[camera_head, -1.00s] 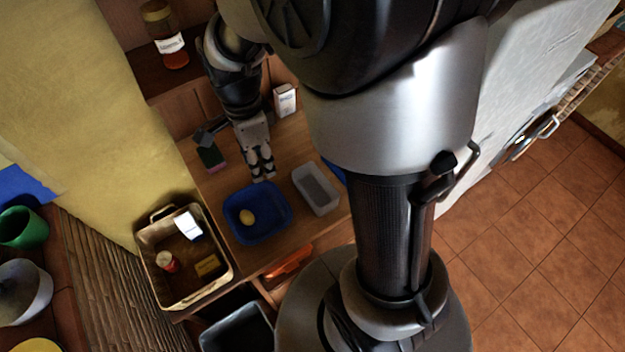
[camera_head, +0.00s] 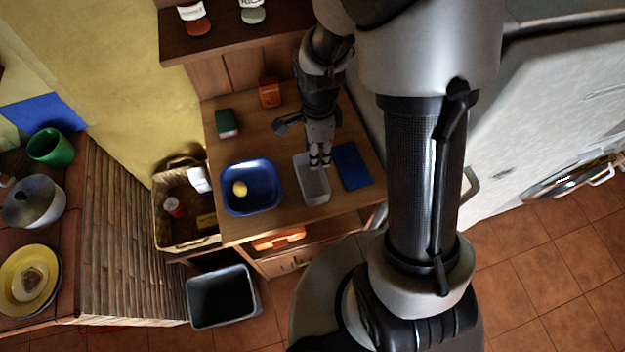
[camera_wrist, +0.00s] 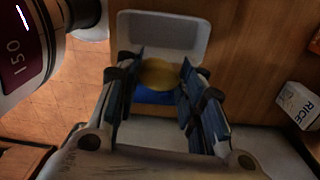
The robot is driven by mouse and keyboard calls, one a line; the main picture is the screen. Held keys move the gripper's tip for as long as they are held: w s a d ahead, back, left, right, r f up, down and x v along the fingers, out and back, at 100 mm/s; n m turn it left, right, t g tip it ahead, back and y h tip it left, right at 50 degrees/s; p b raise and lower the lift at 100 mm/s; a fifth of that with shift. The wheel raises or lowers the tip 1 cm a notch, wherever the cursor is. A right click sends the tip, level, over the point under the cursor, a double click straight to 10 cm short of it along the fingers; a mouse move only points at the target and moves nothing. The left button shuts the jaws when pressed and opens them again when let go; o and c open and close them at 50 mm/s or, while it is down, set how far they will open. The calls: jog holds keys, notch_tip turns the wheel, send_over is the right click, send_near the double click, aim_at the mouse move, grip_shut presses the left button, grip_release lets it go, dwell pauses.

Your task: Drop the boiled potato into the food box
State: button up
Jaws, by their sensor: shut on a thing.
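My gripper (camera_head: 320,160) points down over the upper end of the pale grey food box (camera_head: 312,196). In the wrist view, my gripper (camera_wrist: 157,95) is shut on a yellowish round boiled potato (camera_wrist: 158,73), held between its fingers. The food box (camera_wrist: 160,32) shows just beyond the potato there; the potato appears above its near part or edge, I cannot tell which. Another yellow potato-like piece (camera_head: 240,188) lies in the blue bowl (camera_head: 273,187) left of the box. The held potato is hard to see in the head view.
A flat blue piece (camera_head: 352,167), perhaps a lid, lies right of the box. A green sponge (camera_head: 227,122) and an orange carton (camera_head: 269,92) stand behind; a rice carton (camera_wrist: 298,105) shows in the wrist view. A basket (camera_head: 158,228) is at left, a dark bin (camera_head: 222,297) below.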

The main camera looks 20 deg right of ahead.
jog(key=shift+f+b, duration=0.75)
jog(key=shift+f, duration=0.55)
jog(key=o, duration=1.1)
jog(key=r, duration=1.2)
jog(key=shift+w, duration=0.2)
jog(key=shift+r, duration=0.1)
